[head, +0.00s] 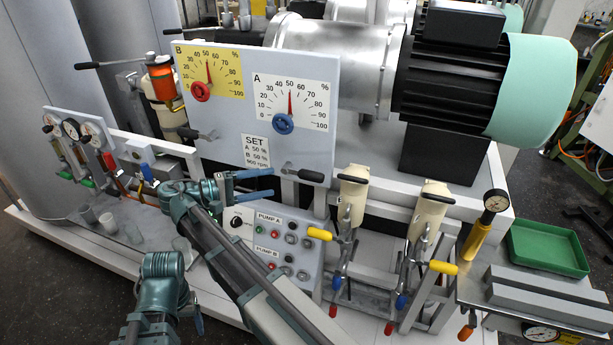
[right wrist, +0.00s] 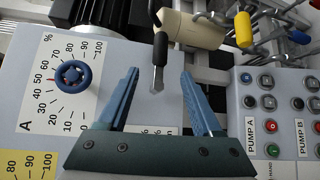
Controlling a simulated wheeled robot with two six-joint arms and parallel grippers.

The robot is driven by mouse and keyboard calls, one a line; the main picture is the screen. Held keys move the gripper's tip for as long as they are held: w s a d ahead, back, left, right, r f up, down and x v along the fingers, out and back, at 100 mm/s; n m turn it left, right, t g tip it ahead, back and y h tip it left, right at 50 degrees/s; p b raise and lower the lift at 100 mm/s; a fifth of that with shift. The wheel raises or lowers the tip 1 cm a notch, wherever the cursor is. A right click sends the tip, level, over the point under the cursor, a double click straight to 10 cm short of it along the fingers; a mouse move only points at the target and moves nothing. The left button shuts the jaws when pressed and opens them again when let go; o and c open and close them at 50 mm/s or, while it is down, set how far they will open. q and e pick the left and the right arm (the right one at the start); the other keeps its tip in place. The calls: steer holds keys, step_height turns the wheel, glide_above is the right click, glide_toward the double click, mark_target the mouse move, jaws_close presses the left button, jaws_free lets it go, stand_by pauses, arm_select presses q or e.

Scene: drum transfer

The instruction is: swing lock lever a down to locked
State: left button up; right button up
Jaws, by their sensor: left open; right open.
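Lock lever a (head: 305,173) sits under dial A on the grey panel; its black grip points right, roughly level with a slight droop. In the right wrist view, turned sideways, the lever (right wrist: 159,62) lies between my finger lines, grip toward the top. My right gripper (head: 268,183) is open, its blue fingers left of the lever in the head view. In the right wrist view its fingertips (right wrist: 159,72) stand apart on either side of the lever; I see no contact.
Dial A's blue knob (head: 283,123) is above the lever. A second black-gripped lever (head: 197,133) is at the panel's left. The pump button box (head: 270,245) lies below, and a cream cylinder (head: 353,190) stands close to the right of the grip.

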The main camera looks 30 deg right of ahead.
mark_target(303, 177)
steer(key=d, duration=0.4)
steer(key=d+f+b, duration=0.1)
steer(key=d, duration=0.4)
steer(key=s+d+f, duration=0.1)
steer(key=d, duration=0.3)
steer(key=shift+s+d+b, duration=0.1)
steer(key=shift+d+b, duration=0.1)
steer(key=shift+b, duration=0.2)
steer(key=shift+c, duration=0.2)
jaws_close()
stand_by(0.6)
